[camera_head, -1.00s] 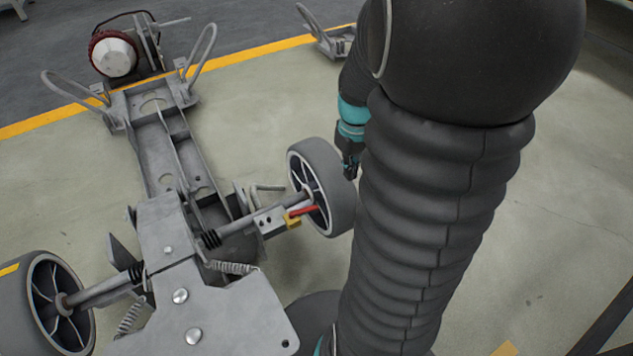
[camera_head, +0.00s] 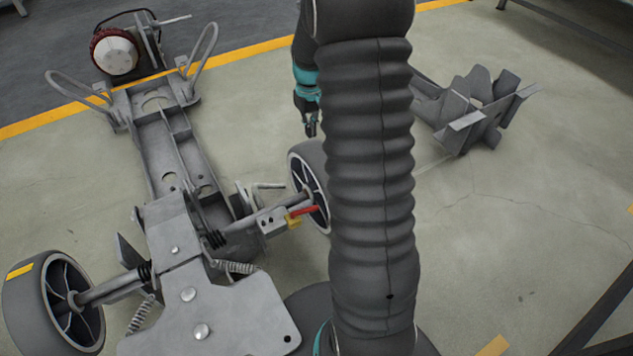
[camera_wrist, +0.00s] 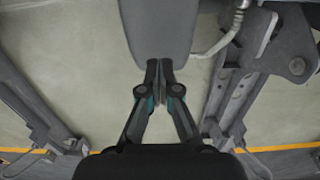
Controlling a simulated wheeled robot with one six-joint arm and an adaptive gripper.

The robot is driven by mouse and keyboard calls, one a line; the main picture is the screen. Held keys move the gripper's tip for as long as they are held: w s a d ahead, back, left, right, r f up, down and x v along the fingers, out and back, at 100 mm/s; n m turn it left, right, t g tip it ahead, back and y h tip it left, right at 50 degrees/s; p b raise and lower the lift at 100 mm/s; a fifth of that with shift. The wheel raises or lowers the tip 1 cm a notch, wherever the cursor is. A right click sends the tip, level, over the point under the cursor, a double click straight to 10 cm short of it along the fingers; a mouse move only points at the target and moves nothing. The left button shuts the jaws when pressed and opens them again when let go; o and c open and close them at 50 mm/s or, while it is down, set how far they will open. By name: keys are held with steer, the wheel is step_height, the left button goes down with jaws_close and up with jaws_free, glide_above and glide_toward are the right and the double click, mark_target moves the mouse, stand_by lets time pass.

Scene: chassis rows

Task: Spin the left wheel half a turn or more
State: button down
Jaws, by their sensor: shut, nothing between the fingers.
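One grey wheel (camera_head: 25,305) with a yellow mark on its tread stands at the picture's left, at one end of the axle. Another grey wheel with pale spokes (camera_head: 308,165) is at the picture's right, partly hidden behind my arm. I cannot tell for certain which of the two the task calls left. My gripper (camera_head: 311,132) is shut and empty, at the upper edge of the picture-right wheel. In the wrist view my fingertips (camera_wrist: 160,65) are together at the end of a grey rounded tyre (camera_wrist: 160,25); whether they touch it is unclear.
The grey chassis (camera_head: 165,150) with plate, springs and a red-yellow part (camera_head: 300,214) lies between the wheels. A red-and-white round part (camera_head: 114,52) sits at its far end. A grey metal bracket frame (camera_head: 470,115) lies right of my arm. The floor at far right is mostly clear.

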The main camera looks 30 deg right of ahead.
mark_target(310, 145)
steer(key=shift+w, duration=0.4)
steer(key=shift+f, duration=0.1)
steer(key=shift+f+b, duration=1.15)
steer(key=shift+f, duration=0.75)
steer(key=s, duration=0.6)
steer(key=s+b, duration=0.1)
steer(key=s, duration=1.2)
steer(key=shift+d+r, duration=0.25)
steer(key=shift+d, duration=0.1)
step_height(310, 145, up, 4)
steer(key=p, duration=0.2)
steer(key=shift+f+p, duration=0.2)
steer(key=shift+p, duration=0.1)
